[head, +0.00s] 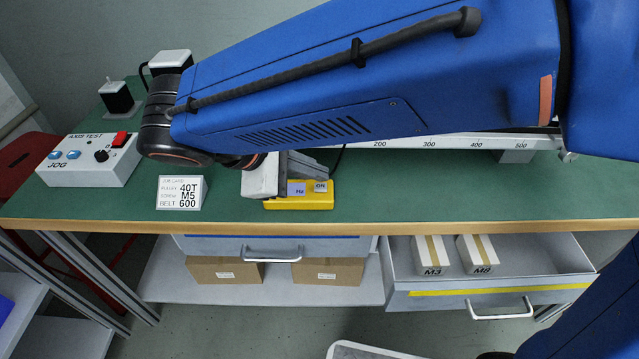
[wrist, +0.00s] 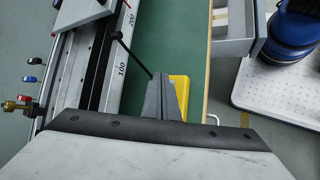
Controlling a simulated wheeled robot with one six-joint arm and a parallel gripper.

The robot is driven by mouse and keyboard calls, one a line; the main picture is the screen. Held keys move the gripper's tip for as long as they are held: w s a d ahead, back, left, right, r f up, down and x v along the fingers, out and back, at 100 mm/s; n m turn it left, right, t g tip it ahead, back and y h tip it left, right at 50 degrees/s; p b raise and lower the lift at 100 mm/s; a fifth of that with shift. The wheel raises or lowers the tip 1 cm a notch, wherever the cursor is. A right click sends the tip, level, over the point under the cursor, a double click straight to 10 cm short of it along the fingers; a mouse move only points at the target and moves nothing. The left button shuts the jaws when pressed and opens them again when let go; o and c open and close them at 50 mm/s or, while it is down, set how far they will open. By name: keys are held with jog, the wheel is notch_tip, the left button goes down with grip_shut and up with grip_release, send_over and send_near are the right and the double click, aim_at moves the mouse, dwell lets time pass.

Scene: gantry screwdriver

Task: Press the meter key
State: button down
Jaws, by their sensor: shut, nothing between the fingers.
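The yellow meter (head: 298,203) lies on the green bench near its front edge. Its display reads "Hz", and its key (head: 320,187), marked "ON", is at the right of its top face. My gripper (head: 322,172) is shut and empty, with its grey fingers stretched just behind and above the meter in the head view. In the wrist view my gripper (wrist: 161,78) partly covers the yellow meter (wrist: 182,84); the key is hidden there. I cannot tell whether the fingers touch the meter, and the key looks uncovered in the head view.
A job card (head: 181,193) and a JOG control box (head: 92,160) stand left of the meter. A scaled rail (head: 450,142) runs behind it. Below the bench, an open drawer (head: 490,292) holds boxes marked M3 and M8. The bench right of the meter is clear.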

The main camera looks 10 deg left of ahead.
aim_at(315, 189)
jog(key=shift+r, duration=0.15)
notch_tip(315, 189, up, 6)
jog(key=shift+f, duration=0.15)
dwell(0.4)
dwell(0.3)
jog(key=w+d+f+m+g, duration=0.1)
jog(key=w+d+m, duration=0.15)
jog(key=d, duration=0.35)
jog(key=w+d+f+m+g, duration=0.1)
jog(key=w+d+g, duration=0.15)
jog(key=d, duration=0.35)
jog(key=d+f+m+y, duration=0.1)
jog(key=d+m, duration=0.1)
jog(key=d, duration=0.4)
jog(key=s+d+f+m+y, duration=0.1)
jog(key=d+f+m, duration=0.1)
jog(key=d, duration=0.5)
jog(key=s+d+f+m+g+y, duration=0.1)
jog(key=d+f+m+y, duration=0.1)
jog(key=d+m, duration=0.2)
jog(key=shift+s+d, duration=0.1)
jog(key=shift+d, duration=1.55)
jog(key=s+d+f+m+t+y, duration=0.2)
jog(key=s+d+f+m, duration=0.3)
jog(key=s+d+m, duration=0.1)
jog(key=shift+d+m, duration=0.65)
jog(key=shift+d, duration=0.5)
